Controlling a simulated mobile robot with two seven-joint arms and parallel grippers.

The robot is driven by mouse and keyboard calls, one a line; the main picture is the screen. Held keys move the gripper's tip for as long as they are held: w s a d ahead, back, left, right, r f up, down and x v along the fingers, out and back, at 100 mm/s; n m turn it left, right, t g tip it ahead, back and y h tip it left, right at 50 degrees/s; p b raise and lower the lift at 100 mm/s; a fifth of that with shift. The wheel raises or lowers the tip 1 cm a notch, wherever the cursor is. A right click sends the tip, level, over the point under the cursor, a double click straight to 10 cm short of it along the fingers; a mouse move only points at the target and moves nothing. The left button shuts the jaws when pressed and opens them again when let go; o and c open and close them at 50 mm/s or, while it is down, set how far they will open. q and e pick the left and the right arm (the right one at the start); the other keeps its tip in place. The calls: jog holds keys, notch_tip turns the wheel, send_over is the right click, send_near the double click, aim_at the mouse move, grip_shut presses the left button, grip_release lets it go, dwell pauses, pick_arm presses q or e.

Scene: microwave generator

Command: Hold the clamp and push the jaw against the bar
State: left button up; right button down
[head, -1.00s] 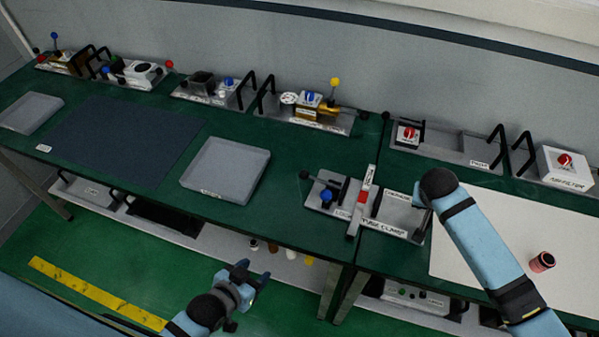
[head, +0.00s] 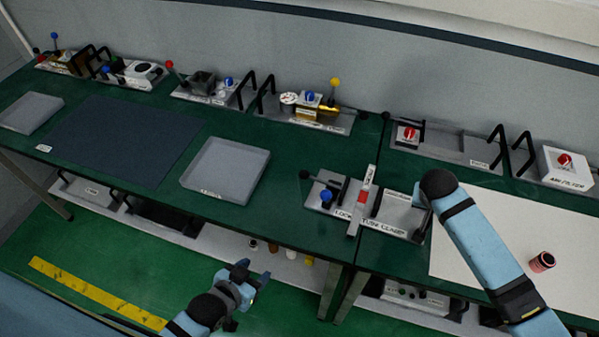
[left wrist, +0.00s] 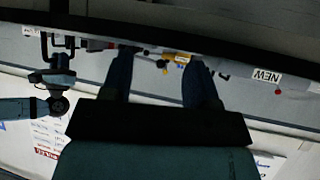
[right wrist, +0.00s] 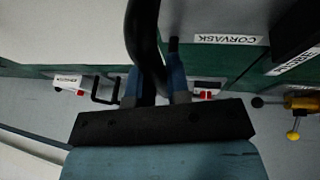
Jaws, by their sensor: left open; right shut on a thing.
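The tube clamp (head: 398,226) sits on the green bench at centre right in the head view. A pale bar (head: 353,222) with a red block (head: 362,196) stands across it. A blue knob (head: 326,195) and a black lever are to its left. I cannot clearly make out the jaw. My right gripper (right wrist: 155,88) is shut on a black curved handle (right wrist: 142,35) at the clamp's right end; my wrist hides this grip in the head view. My left gripper (head: 245,272) is open and empty, low in front of the bench and apart from the clamp.
A grey tray (head: 228,190) and a dark mat (head: 125,140) lie left of the clamp. Several fixtures with handles line the back. A red can (head: 542,262) stands on the white board at right. The bench's front edge lies between my left gripper and the clamp.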

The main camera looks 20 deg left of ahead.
pick_arm(q)
jog(key=shift+o, duration=0.3)
jog(key=shift+s, duration=0.15)
dwell(0.3)
jog(key=n+t+h, duration=0.2)
jog(key=n+h, duration=0.4)
jog(key=n, duration=0.1)
send_near(304, 175)
jog(key=shift+s+a+f, duration=0.4)
jog(key=shift+s+a, duration=0.1)
jog(key=shift+w, duration=0.25)
jog(key=x, duration=1.1)
jog(key=shift+w+f, duration=0.1)
jog(key=shift+w, duration=0.15)
